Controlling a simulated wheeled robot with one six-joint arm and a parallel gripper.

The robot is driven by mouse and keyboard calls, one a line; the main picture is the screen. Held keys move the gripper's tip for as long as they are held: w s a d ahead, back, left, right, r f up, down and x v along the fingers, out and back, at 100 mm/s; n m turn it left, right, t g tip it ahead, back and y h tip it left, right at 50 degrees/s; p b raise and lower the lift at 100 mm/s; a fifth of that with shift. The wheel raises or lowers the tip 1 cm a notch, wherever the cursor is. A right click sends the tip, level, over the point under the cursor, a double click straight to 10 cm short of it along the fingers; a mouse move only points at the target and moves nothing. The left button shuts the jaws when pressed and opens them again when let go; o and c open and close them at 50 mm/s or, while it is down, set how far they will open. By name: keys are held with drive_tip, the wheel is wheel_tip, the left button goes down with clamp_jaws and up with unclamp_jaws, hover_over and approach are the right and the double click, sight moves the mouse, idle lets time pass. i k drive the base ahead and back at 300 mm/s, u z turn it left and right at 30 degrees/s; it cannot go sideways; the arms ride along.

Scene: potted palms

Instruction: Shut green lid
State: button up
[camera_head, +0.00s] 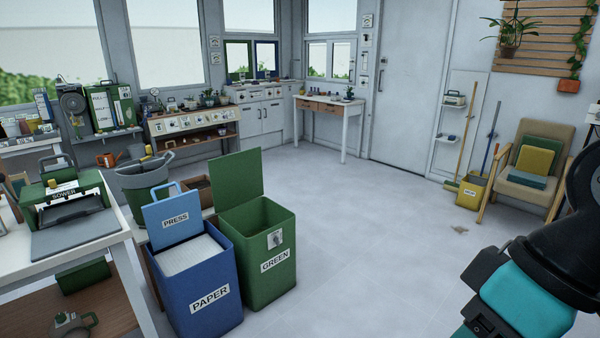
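The green bin (257,265), labelled GREEN, stands on the floor left of the middle. Its green lid (235,174) is open and stands up nearly upright at the bin's back edge. The part of the bin's inside that shows looks dark, and no contents can be made out. My arm, black and teal, enters at the lower right, well apart from the bin. My gripper is not in view.
A blue bin (202,300), labelled PAPER, stands just left of the green bin with its lid (172,218) raised. A white table (85,243) with a green machine (65,192) is at the left.

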sight(236, 178)
drive_tip(key=z, duration=0.05)
drive_tip(key=i, duration=7.15)
drive_tip(key=u, duration=2.1)
drive_tip(key=i, duration=1.85)
drive_tip(key=u, duration=3.15)
